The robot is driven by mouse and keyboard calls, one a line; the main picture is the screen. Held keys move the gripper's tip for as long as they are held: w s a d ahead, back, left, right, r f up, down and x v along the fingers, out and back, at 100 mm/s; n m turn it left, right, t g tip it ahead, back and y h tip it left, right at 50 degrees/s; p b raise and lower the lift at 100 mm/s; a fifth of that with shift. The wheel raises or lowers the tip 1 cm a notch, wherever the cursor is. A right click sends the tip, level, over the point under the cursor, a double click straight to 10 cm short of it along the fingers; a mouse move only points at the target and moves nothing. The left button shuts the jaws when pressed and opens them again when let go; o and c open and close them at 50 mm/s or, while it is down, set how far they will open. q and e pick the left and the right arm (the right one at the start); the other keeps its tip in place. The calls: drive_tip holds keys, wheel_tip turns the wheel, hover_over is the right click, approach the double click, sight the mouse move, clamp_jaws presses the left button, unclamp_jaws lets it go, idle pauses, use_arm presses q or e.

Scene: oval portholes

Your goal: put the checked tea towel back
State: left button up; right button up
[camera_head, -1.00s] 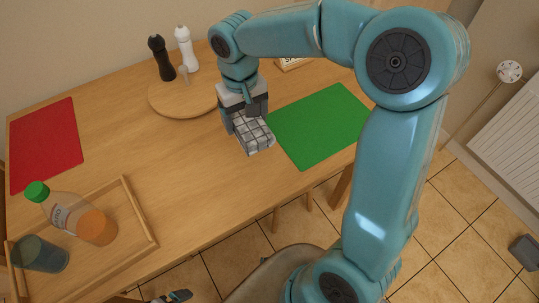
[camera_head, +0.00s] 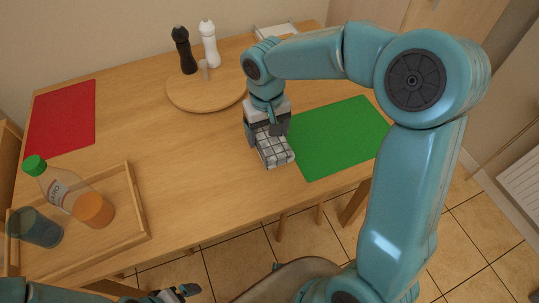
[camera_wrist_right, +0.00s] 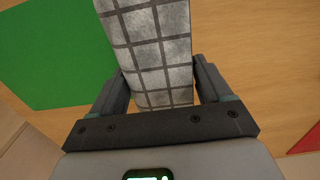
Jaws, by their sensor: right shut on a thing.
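The checked tea towel (camera_head: 275,151) is a folded grey-and-white bundle with dark grid lines. My right gripper (camera_head: 267,133) is shut on it, pointing down over the table beside the left edge of the green mat. In the right wrist view the towel (camera_wrist_right: 150,45) sits between the two fingers (camera_wrist_right: 160,85) and sticks out beyond them. Whether its underside touches the table I cannot tell. My left gripper (camera_head: 177,293) shows only partly at the bottom edge of the head view, low in front of the table; its opening is unclear.
A green mat (camera_head: 340,137) lies to the right and a red mat (camera_head: 62,118) at the far left. A wooden tray (camera_head: 135,205) holds a bottle (camera_head: 60,188), an orange cup (camera_head: 94,210) and a dark glass (camera_head: 35,228). A round board (camera_head: 200,95) carries black (camera_head: 184,50) and white (camera_head: 209,45) mills.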

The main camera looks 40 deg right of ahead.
sight(267, 144)
wheel_tip(267, 144, down, 5)
drive_tip(key=shift+r, duration=0.2)
wheel_tip(267, 144, down, 4)
drive_tip(key=shift+s+r+b, duration=0.1)
drive_tip(key=shift+r+b, duration=0.1)
drive_tip(key=shift+b, duration=0.2)
drive_tip(key=shift+f, duration=0.5)
drive_tip(key=shift+r, duration=0.1)
